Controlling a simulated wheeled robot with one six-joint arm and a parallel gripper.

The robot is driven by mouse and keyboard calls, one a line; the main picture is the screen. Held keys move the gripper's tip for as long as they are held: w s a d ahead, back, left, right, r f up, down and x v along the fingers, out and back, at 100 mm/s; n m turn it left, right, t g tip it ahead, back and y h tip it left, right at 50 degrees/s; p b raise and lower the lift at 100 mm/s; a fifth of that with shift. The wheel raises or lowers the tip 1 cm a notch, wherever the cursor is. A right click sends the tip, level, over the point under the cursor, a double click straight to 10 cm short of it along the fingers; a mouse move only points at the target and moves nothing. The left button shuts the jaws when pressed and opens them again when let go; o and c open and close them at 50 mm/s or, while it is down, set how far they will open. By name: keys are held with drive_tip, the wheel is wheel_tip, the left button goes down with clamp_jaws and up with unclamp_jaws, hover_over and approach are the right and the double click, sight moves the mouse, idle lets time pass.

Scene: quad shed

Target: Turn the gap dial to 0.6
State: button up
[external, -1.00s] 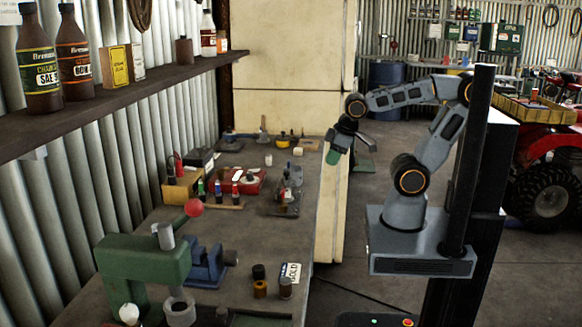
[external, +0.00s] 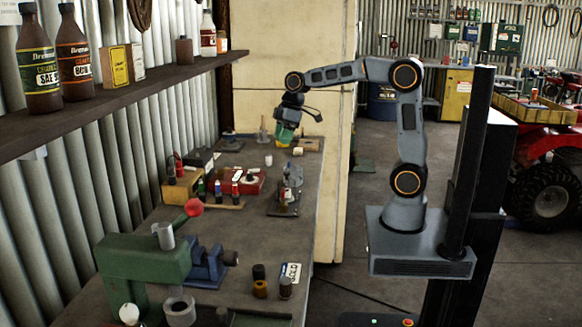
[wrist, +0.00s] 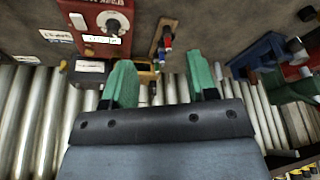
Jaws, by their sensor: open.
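A red box (external: 238,179) with a pale dial sits on the bench by the corrugated wall. In the wrist view the red box (wrist: 92,14) is at the top left, and its round dial (wrist: 114,25) has a dark centre and a white label beside it. I cannot read its marks or setting, or confirm that it is the gap dial. My gripper (external: 286,134) hangs above the far part of the bench, apart from the red box. In the wrist view my gripper (wrist: 161,78) has its green fingers spread, with nothing held between them.
A grey device on a stand (external: 288,190) is near the bench's right edge. A blue vise (external: 205,264) and green press (external: 140,262) with a red-knobbed lever stand nearer. Small bottles (external: 217,188) stand before the red box. A shelf (external: 130,95) with bottles overhangs the left side.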

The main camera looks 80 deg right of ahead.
sight(250, 176)
drive_tip(key=w+d+f+n+y, duration=0.2)
drive_tip(key=w+d+f+n, duration=0.2)
drive_tip(key=w+d, duration=0.6)
drive_tip(key=p+x, duration=0.1)
drive_tip(key=x, duration=1.2)
drive_tip(key=shift+s+d+f+p, duration=0.1)
drive_tip(key=shift+p, duration=0.25)
